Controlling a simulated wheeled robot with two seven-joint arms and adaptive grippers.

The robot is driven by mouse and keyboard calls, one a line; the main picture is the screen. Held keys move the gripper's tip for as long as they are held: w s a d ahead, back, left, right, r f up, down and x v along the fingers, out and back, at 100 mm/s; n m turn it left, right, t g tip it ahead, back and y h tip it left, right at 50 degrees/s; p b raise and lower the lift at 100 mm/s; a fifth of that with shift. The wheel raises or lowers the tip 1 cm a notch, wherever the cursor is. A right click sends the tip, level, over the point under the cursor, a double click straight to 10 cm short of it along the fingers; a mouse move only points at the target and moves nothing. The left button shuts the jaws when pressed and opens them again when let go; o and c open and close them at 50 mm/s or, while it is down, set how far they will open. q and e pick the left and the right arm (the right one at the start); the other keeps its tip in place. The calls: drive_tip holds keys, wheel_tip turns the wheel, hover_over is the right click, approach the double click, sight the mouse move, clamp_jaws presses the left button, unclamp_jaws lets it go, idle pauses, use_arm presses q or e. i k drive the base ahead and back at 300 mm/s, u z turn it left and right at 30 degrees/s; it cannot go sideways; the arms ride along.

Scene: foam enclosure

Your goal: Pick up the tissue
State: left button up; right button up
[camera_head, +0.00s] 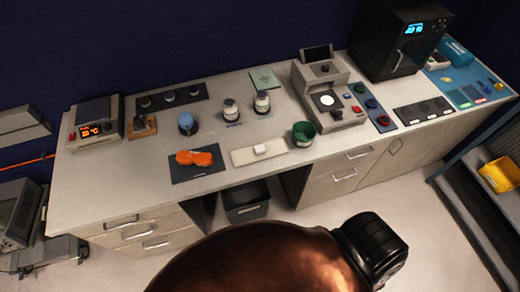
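No thing in view is clearly a tissue. The nearest match is a small white piece (260,149) lying on a cream rectangular pad (240,157) near the front edge of the bench, at the middle of the picture. It is too small to tell what it is. A blue box (457,52) at the far right end of the bench is also too small to identify. Neither of my grippers is in view. A rounded copper shape with a black end fills the bottom of the picture, well in front of the bench.
An orange object (195,157) on a dark mat and a green cup (303,133) flank the pad. White jars (230,110) stand behind it. A scale-like device (96,122) is at left, a black oven (400,40) at right. Bare bench top (100,185) shows front left.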

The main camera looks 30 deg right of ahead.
sight(259, 151)
drive_tip(key=u, duration=2.1)
drive_tip(key=k, duration=0.95)
drive_tip(key=z, duration=1.5)
